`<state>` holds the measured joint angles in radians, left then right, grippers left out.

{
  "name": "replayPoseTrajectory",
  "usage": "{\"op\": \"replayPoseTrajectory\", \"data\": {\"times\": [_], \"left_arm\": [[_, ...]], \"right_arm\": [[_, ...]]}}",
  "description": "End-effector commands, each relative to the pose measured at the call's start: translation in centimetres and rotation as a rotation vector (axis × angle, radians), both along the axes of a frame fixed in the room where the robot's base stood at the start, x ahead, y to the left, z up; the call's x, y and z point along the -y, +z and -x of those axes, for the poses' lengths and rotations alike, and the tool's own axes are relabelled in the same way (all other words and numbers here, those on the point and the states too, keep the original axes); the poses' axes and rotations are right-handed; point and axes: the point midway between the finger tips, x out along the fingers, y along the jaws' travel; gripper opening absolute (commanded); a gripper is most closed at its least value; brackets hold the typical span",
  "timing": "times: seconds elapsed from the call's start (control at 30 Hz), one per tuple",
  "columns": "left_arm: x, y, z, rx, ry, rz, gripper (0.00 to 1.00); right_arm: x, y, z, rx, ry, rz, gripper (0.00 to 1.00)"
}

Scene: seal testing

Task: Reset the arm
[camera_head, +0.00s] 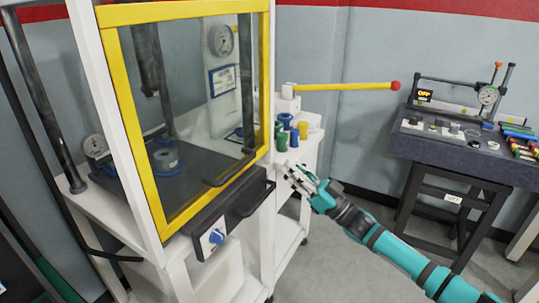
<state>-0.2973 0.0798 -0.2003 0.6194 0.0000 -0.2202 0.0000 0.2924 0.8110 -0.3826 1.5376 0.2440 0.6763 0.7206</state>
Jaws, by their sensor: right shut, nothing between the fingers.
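My right gripper (299,180) is at the end of my teal right arm (395,249), which comes in from the lower right. It is shut and empty. It stands in front of the white cabinet, right of the machine's black front handle (252,200) and apart from it as far as I can tell. A long yellow lever arm (345,87) with a red ball end sticks out to the right from the side of the test machine. It lies about level, above and behind my gripper. My left gripper is not in view.
The test machine's yellow-framed window (190,110) fills the left. Several blue, green and yellow spools (285,130) stand on the white side shelf behind my gripper. A dark bench (455,150) with a gauge and small parts stands at the right. Grey floor is clear between.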

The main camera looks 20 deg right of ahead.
Motion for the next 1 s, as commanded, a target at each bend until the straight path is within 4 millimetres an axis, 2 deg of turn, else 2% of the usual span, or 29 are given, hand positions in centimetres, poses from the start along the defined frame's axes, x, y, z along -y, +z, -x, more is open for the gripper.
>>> {"op": "replayPoseTrajectory", "data": {"times": [0.13, 0.2, 0.27, 0.33, 0.37, 0.47, 0.5, 0.57, 0.6, 0.67, 0.7, 0.77, 0.8, 0.87, 0.9, 1.0], "left_arm": [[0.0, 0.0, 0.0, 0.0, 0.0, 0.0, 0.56], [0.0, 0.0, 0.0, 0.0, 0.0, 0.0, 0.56], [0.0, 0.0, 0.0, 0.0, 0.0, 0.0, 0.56], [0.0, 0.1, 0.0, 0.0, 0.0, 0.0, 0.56], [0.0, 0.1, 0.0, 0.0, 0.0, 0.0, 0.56], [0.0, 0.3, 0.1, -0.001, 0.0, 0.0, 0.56], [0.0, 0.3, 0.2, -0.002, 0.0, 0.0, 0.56], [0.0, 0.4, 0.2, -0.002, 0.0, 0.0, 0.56], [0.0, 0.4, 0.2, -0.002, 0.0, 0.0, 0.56], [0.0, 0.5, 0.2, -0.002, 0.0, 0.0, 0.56], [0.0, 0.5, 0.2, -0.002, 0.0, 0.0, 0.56], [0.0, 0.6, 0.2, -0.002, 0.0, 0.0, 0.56], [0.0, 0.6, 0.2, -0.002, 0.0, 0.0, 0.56], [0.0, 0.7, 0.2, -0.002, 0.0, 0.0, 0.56], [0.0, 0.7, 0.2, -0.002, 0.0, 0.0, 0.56], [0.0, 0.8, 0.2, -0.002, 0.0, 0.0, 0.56]], "right_arm": [[0.2, -0.1, 0.2, -0.001, -0.001, 0.001, 0.0], [0.3, -0.8, 0.0, -0.014, -0.013, 0.002, 0.0], [0.6, -2.5, -0.5, -0.045, -0.042, 0.006, 0.0], [1.3, -5.6, -1.2, -0.102, -0.098, 0.02, 0.0], [1.7, -7.4, -1.5, -0.136, -0.127, 0.029, 0.0], [3.0, -14.5, -2.0, -0.27, -0.236, 0.072, 0.0], [3.5, -17.6, -1.8, -0.329, -0.278, 0.094, 0.0], [4.1, -22.2, -1.2, -0.415, -0.333, 0.129, 0.0], [4.4, -25.2, -0.6, -0.475, -0.367, 0.153, 0.0], [4.8, -29.6, 0.7, -0.564, -0.411, 0.192, 0.0], [5.0, -32.5, 1.8, -0.624, -0.436, 0.219, 0.0], [5.1, -36.8, 3.7, -0.714, -0.467, 0.26, 0.0], [5.1, -39.5, 5.2, -0.772, -0.485, 0.289, 0.0], [5.0, -43.4, 7.7, -0.86, -0.507, 0.333, 0.0], [4.8, -45.9, 9.5, -0.919, -0.517, 0.361, 0.0], [4.2, -51.7, 14.6, -1.065, -0.53, 0.437, 0.0]]}}
